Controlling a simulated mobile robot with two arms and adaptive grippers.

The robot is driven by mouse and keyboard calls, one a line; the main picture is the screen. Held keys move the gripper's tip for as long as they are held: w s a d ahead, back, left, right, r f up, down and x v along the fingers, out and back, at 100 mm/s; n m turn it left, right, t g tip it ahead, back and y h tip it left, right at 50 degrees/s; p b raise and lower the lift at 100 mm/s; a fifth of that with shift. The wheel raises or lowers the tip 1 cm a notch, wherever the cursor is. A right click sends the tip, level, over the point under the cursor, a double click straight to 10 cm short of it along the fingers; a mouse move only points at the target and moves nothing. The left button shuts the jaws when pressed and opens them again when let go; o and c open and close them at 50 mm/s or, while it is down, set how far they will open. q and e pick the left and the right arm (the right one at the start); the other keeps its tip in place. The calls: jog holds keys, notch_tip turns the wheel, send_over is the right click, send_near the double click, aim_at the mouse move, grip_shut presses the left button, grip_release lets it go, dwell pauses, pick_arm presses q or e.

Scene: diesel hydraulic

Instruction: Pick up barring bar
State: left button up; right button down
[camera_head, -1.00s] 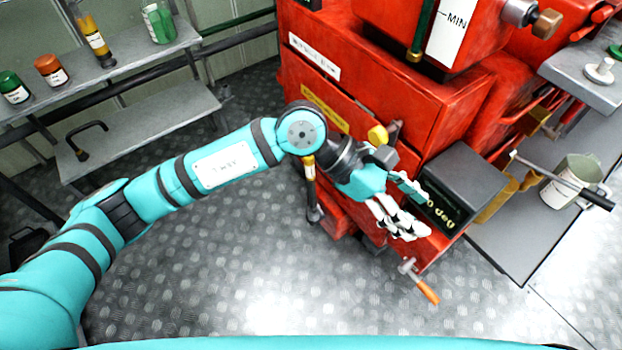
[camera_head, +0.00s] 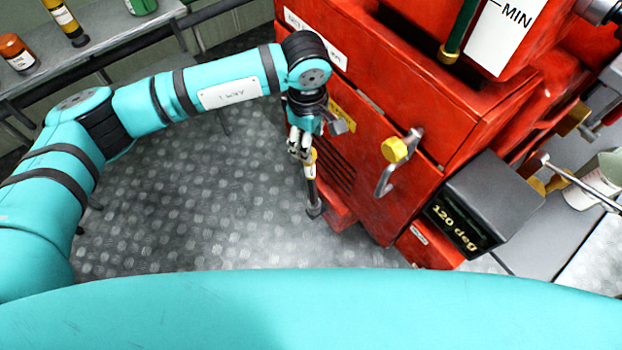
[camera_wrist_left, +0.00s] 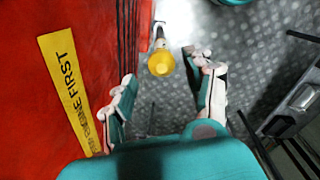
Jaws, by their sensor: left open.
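A dark bar with a yellow band and a black foot (camera_head: 312,188), which looks like the barring bar, stands upright beside the left side of the red machine in the head view. My left gripper (camera_head: 299,152) points down at its upper part and partly hides it. The gripper is open; whether the fingers touch the bar is unclear. In the wrist view the fingers (camera_wrist_left: 165,85) are spread, with a yellow round thing (camera_wrist_left: 160,63) showing beyond and between them. I cannot tell whether that belongs to the bar. My right gripper is out of view.
The red machine (camera_head: 345,190) stands close to the gripper, with a yellow knob (camera_head: 394,150) and grey handle on its side. A black display box (camera_head: 488,200) reads 120 deg. A shelf with bottles (camera_head: 100,48) is at the left. Patterned floor (camera_head: 185,190) is clear.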

pick_arm(q)
jog(key=f, duration=0.2)
jog(key=f+b, duration=0.1)
jog(key=f, duration=0.1)
jog(key=shift+w+d+f, duration=0.1)
jog(key=shift+w, duration=0.2)
jog(key=shift+f+b, duration=0.35)
jog(key=shift+f, duration=0.65)
notch_tip(320, 180, down, 4)
jog(key=shift+r+b, duration=0.1)
jog(key=shift+b, duration=0.7)
jog(key=shift+w+f, duration=0.15)
jog(key=shift+f, duration=0.2)
jog(key=shift+c, duration=0.3)
jog(key=c, duration=0.5)
grip_shut()
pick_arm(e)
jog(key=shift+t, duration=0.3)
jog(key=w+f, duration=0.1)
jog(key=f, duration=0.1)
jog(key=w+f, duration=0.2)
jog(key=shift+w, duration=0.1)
pick_arm(q)
jog(key=shift+r, duration=0.1)
